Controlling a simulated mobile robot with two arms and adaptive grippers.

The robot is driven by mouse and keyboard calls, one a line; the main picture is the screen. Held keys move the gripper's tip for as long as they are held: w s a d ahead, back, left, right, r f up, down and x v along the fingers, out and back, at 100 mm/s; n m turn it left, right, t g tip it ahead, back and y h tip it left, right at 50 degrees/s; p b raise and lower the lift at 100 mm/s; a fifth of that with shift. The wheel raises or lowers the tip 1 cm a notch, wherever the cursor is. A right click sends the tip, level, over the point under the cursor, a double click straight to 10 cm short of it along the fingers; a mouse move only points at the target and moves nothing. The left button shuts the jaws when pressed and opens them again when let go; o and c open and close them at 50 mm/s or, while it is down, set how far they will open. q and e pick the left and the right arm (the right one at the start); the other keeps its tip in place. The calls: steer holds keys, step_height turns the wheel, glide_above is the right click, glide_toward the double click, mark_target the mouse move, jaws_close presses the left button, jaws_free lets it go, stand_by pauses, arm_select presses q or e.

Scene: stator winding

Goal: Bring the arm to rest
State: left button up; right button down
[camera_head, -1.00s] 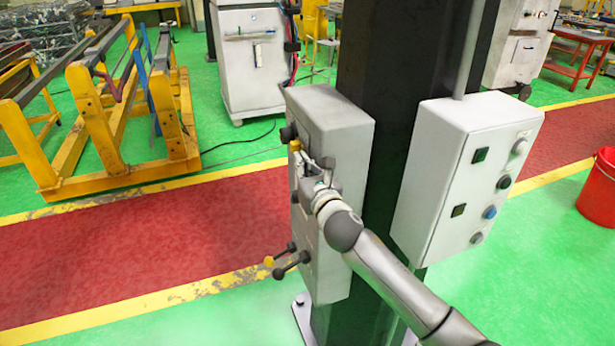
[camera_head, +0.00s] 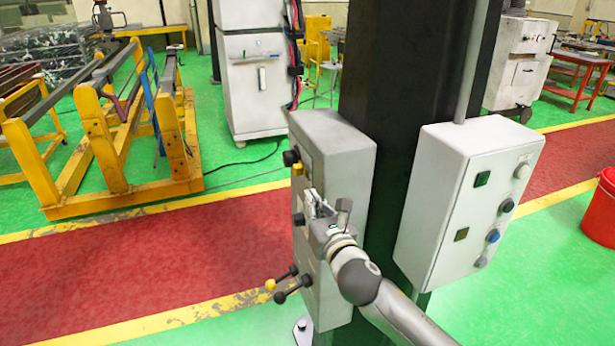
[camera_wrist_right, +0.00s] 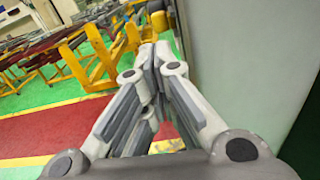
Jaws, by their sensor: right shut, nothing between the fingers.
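My right gripper (camera_head: 316,203) is in front of the left face of the grey control box (camera_head: 338,150) on the dark column. Its fingers are shut and empty, below a yellow knob (camera_head: 298,168) and a black knob (camera_head: 290,157). Another black knob (camera_head: 298,219) is beside the fingers; I cannot tell whether they touch it. In the right wrist view the closed fingers (camera_wrist_right: 156,55) point up the picture, with the yellow knob (camera_wrist_right: 159,21) beyond the tips and the box face (camera_wrist_right: 250,60) close on the right. My left gripper is not in view.
Two levers (camera_head: 283,284) stick out low on the grey box. A white box with buttons (camera_head: 465,190) is on the column's right side. A yellow rack (camera_head: 103,150) stands at the left and a red bucket (camera_head: 601,212) at the right edge. The red walkway (camera_head: 150,260) is clear.

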steer(key=s+d+f+m+g+h, duration=0.25)
steer(key=s+d+f+m, duration=0.25)
steer(key=s+f+m, duration=0.5)
steer(key=s+d+f+m+g+h, duration=0.2)
steer(key=s+d+f+m+g, duration=0.25)
steer(key=s+f+m, duration=0.55)
steer(key=s+d+f+m+g, duration=0.2)
steer(key=s+d+m+g, duration=0.15)
steer(key=s+m, duration=0.6)
steer(key=s+d+f+m+g, duration=0.3)
steer(key=s+d+m, duration=0.1)
steer(key=s+m, duration=0.5)
step_height(320, 180, down, 29)
steer(key=s+n+g+b, duration=0.1)
steer(key=s+n+b, duration=0.1)
steer(key=s+b, duration=0.15)
steer(key=s+d+f+g+h+b, duration=0.1)
steer(key=s+d+f+b, duration=0.2)
steer(key=s+f, duration=1.2)
step_height(320, 180, down, 4)
steer(key=shift+s+r, duration=0.1)
steer(key=shift+s, duration=0.3)
steer(key=shift+g, duration=0.25)
